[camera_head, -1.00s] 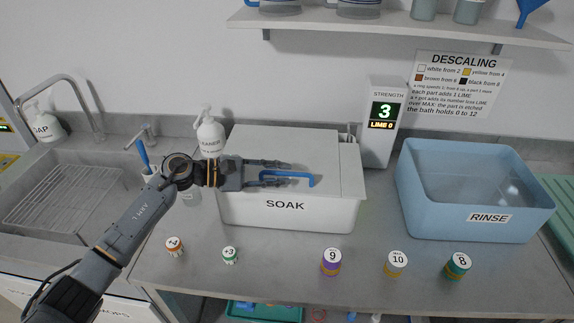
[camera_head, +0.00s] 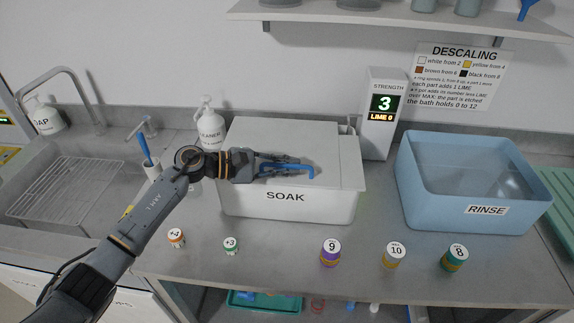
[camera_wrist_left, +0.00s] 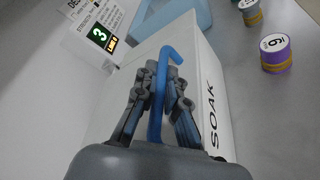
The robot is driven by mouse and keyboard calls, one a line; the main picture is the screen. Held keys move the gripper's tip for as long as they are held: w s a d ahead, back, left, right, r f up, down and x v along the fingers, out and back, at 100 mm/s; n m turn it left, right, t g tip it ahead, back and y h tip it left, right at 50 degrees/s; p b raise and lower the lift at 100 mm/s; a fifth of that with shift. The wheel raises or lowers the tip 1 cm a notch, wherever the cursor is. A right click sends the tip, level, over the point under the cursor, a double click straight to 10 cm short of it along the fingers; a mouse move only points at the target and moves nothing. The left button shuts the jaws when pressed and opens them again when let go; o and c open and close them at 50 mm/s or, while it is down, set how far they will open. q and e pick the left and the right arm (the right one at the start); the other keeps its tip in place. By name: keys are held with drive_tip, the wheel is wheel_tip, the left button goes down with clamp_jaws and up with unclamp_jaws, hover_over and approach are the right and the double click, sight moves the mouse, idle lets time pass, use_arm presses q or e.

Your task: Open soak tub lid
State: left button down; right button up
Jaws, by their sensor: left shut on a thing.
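The white soak tub (camera_head: 285,205) stands on the counter with its pale lid (camera_head: 290,140) lying flat on top. A blue bar handle (camera_head: 303,172) sits at the lid's front edge. My left gripper (camera_head: 296,170) is at the handle, its fingers pointing right. In the left wrist view the two fingers (camera_wrist_left: 160,92) are closed around the blue handle (camera_wrist_left: 161,100), with its bent end sticking out beyond them. The lid looks closed. My right gripper is not in view.
A blue rinse tub (camera_head: 475,185) stands at the right. A strength display (camera_head: 384,105) reads 3 and LIME 0. Several small numbered jars, such as the purple one (camera_head: 330,255), line the front counter.

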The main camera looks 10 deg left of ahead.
use_arm(q)
drive_tip(key=shift+w+r+b, duration=0.15)
drive_tip(key=shift+r+b, duration=0.15)
drive_tip(key=shift+r, duration=0.3)
drive_tip(key=w+r+n+g+b, duration=0.1)
drive_tip(key=w+r+n, duration=0.1)
drive_tip(key=r, duration=0.4)
drive_tip(key=w+r+n+g+y, duration=0.1)
drive_tip(key=w+r+n+g, duration=0.1)
drive_tip(key=r, duration=0.5)
drive_tip(key=shift+w+n+b, duration=0.4)
drive_tip(key=shift+w+n, duration=0.1)
drive_tip(key=shift+w, duration=0.85)
drive_tip(key=c, duration=1.7)
unclamp_jaws()
drive_tip(key=shift+f, duration=0.1)
